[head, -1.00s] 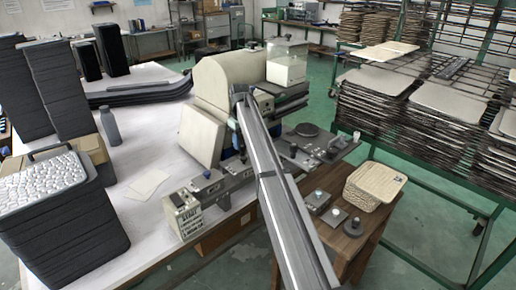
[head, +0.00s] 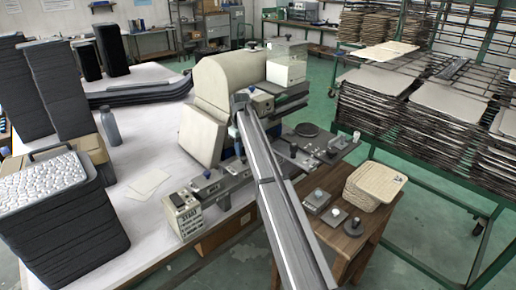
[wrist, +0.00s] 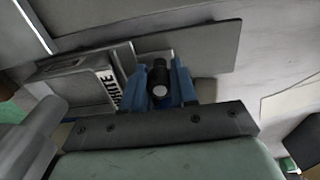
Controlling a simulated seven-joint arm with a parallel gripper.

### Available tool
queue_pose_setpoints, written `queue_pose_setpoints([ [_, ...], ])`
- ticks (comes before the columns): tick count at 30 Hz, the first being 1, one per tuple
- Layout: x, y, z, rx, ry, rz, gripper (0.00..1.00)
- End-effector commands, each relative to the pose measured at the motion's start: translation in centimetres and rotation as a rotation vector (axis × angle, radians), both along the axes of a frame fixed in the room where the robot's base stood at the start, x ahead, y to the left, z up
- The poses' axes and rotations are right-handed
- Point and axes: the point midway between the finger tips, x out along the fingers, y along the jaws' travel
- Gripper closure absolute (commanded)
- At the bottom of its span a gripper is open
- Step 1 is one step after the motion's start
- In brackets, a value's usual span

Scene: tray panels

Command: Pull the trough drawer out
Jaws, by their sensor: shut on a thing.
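In the wrist view, my gripper (wrist: 160,70) has two blue fingers, one on each side of a dark round knob (wrist: 159,92) with a pale end. The fingers are shut on this knob. Behind it is a flat grey panel (wrist: 212,52), and to the left a plate with a partly readable white label (wrist: 108,88). I cannot tell the outline of the trough drawer. In the head view, my long grey arm covers most of the gripper and the knob, against the front of the cream machine (head: 222,80).
A START box (head: 184,215) stands at the table's front edge, left of my arm. Right of my arm, a wooden stand (head: 345,236) holds small knobbed blocks and a stack of tan panels (head: 374,184). Racks of trays (head: 410,115) stand farther right. Black tray stacks (head: 62,235) stand at left.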

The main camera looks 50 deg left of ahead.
Motion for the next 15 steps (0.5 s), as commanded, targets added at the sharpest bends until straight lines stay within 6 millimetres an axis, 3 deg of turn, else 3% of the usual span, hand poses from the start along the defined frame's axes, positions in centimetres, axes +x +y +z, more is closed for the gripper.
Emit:
queue_pose_setpoints([
  [15, -1.0, 0.0, 0.0, 0.0, 0.0, 0.001, 0.91],
])
